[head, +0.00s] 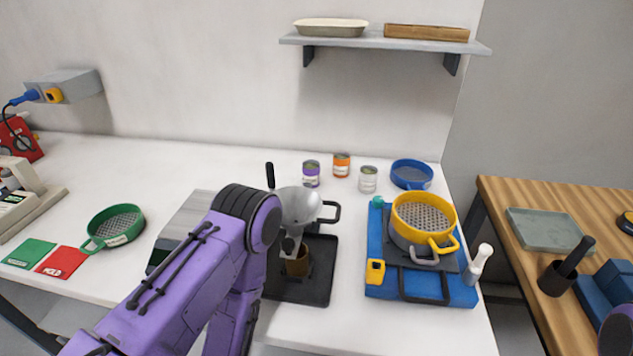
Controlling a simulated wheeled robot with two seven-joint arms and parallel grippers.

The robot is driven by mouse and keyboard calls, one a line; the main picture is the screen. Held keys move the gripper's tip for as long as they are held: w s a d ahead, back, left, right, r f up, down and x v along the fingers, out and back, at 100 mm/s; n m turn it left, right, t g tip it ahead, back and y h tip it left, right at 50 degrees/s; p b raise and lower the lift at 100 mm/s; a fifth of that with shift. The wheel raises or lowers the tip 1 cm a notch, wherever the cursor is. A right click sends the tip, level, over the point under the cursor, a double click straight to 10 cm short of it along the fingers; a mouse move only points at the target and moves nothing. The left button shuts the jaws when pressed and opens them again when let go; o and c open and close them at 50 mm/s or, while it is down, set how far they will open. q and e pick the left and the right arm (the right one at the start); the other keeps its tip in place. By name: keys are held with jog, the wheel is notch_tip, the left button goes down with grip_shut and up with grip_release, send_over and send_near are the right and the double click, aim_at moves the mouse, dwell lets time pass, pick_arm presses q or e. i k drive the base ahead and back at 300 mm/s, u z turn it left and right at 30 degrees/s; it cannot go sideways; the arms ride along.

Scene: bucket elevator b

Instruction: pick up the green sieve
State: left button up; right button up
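The green sieve (118,220) lies on the left part of the white table, mesh facing up. Its small handle points to the lower left. My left arm comes in from the bottom left. Its gripper (292,246) points down over a black tray (300,288), to the right of the sieve and well apart from it. The fingertips are small and partly hidden beside a brown cylinder (299,264); I cannot tell whether they are open or touch it. My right gripper is out of view.
Green (28,253) and red (62,262) cards lie left of the sieve. A grey box (190,225) is partly behind my arm. At right, a yellow sieve (423,215) sits on a blue base (376,247); a blue sieve (411,174) is behind. Table behind the green sieve is clear.

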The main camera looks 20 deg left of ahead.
aim_at(116, 226)
jog(key=k, duration=0.5)
jog(key=u, duration=0.95)
jog(key=i, duration=0.4)
jog(key=u, duration=1)
jog(key=k, duration=0.5)
jog(key=u, duration=1.4)
jog(key=i, duration=1)
jog(key=z, duration=1.7)
